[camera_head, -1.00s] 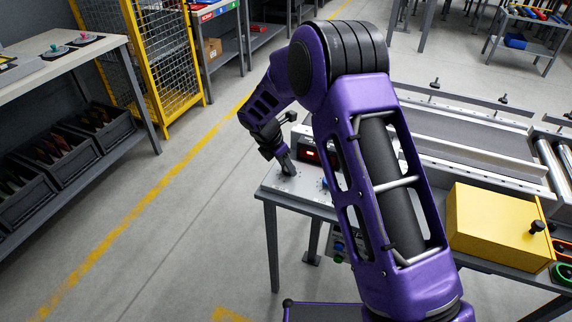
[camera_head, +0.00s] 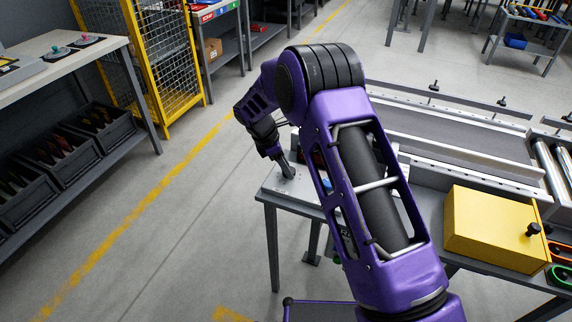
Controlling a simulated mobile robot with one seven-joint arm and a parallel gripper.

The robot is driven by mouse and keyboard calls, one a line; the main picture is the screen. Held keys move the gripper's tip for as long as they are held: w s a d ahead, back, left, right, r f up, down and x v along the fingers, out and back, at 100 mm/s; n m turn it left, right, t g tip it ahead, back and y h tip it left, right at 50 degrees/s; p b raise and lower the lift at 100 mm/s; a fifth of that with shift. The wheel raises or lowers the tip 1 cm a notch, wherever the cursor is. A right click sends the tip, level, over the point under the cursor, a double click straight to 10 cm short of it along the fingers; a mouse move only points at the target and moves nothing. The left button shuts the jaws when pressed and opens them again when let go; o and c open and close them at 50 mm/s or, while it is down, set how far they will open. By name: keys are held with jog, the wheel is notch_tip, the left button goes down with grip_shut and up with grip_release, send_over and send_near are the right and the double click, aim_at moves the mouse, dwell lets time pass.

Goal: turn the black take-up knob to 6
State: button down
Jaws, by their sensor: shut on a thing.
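My gripper (camera_head: 287,169) points down at the light panel (camera_head: 272,184) on the near left corner of the conveyor bench. Its fingers are close together, low over the panel. The black take-up knob cannot be made out; the fingers and my purple arm cover that spot. The number the knob points to cannot be read.
The conveyor belt (camera_head: 450,148) lies behind and right of my arm. A yellow box (camera_head: 490,225) with a black knob stands at the right. A workbench (camera_head: 60,60) with black bins and a yellow mesh cage (camera_head: 165,50) stand left. The floor between is clear.

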jog(key=m, duration=0.1)
jog(key=m+g, duration=0.1)
jog(key=m, duration=0.1)
jog(key=shift+w+m, duration=0.2)
jog(key=shift+m, duration=0.1)
jog(key=shift+w+m+g+p, duration=0.15)
jog(key=shift+m+g, duration=0.25)
jog(key=shift+m, duration=0.5)
jog(key=shift+m+g+p, duration=0.15)
jog(key=shift+m+g, duration=0.25)
jog(key=shift+m, duration=0.5)
jog(key=shift+c, duration=1.6)
grip_release()
jog(key=p+v, duration=0.3)
jog(key=v, duration=1.4)
jog(key=shift+r, duration=0.25)
jog(key=shift+w, duration=0.15)
